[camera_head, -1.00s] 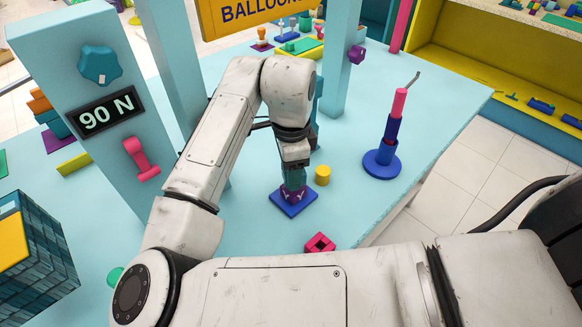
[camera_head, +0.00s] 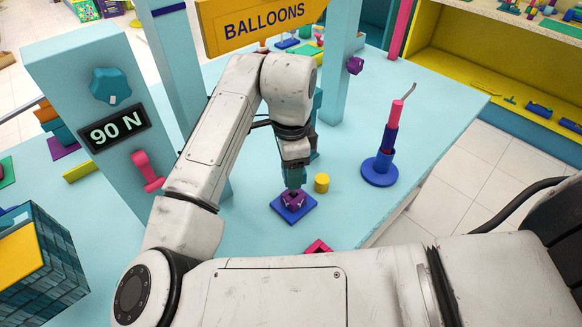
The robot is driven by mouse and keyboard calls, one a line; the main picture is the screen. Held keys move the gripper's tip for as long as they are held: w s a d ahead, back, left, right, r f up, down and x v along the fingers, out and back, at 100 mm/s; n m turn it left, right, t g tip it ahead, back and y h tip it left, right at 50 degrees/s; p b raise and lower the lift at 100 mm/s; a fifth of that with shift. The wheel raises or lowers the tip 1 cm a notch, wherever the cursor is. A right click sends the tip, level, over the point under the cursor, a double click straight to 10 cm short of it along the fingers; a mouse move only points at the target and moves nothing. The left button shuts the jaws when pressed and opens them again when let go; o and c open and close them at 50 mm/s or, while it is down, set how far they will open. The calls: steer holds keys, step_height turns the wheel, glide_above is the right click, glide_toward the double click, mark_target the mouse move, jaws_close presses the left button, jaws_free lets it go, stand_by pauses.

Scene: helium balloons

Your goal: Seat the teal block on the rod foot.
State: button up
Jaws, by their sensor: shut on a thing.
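My gripper (camera_head: 295,180) points down over the blue square plate (camera_head: 278,209) in the middle of the table. It is shut on a teal block (camera_head: 295,174), which shows as a small teal patch below the dark wrist. Just below it is a purple piece (camera_head: 293,201) with raised corners, standing on the plate. I cannot tell whether the teal block touches the purple piece. To the right stands a blue round foot (camera_head: 380,174) with an upright blue and pink rod (camera_head: 395,113), a bent grey wire on top. I cannot tell which of these the rod foot is.
A yellow cylinder (camera_head: 321,183) stands just right of the plate. A red block (camera_head: 318,247) lies in front, partly hidden by my arm. A light blue post with a 90 N display (camera_head: 118,130) stands left. The table is clear between the cylinder and the round foot.

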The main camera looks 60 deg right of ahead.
step_height(320, 180, up, 6)
steer(key=p, duration=0.5)
steer(key=shift+r, duration=0.2)
stand_by(0.8)
steer(key=shift+d, duration=0.1)
stand_by(0.4)
steer(key=shift+f+b, duration=3.45)
steer(key=shift+f, duration=1.45)
stand_by(0.8)
